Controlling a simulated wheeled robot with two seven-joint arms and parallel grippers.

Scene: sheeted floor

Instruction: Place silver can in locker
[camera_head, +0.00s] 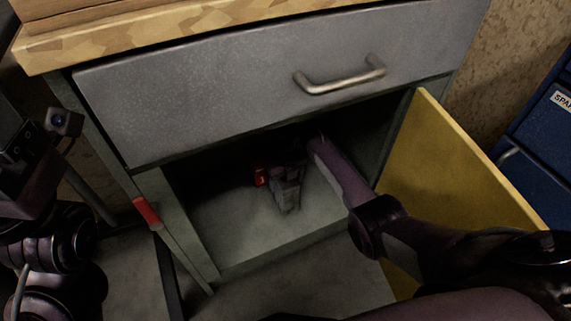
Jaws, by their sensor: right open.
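The locker (220,246) is the open lower compartment of a grey cabinet, with a pale floor inside. Its yellow door (440,165) stands open on the right. My right arm reaches into the compartment from the right. My right gripper (289,184) is inside, low over the compartment floor, dim and small, with its jaws open. A grey shape at the gripper may be the silver can or gripper parts; I cannot tell which. A small red patch (261,177) shows just left of it. My left arm is at the left edge, and its fingers do not show.
A closed grey drawer (220,85) with a metal handle (341,78) sits right above the opening. A wooden worktop (190,28) is over it. A red part (146,212) is on the left post. A blue cabinet (540,135) stands at the right.

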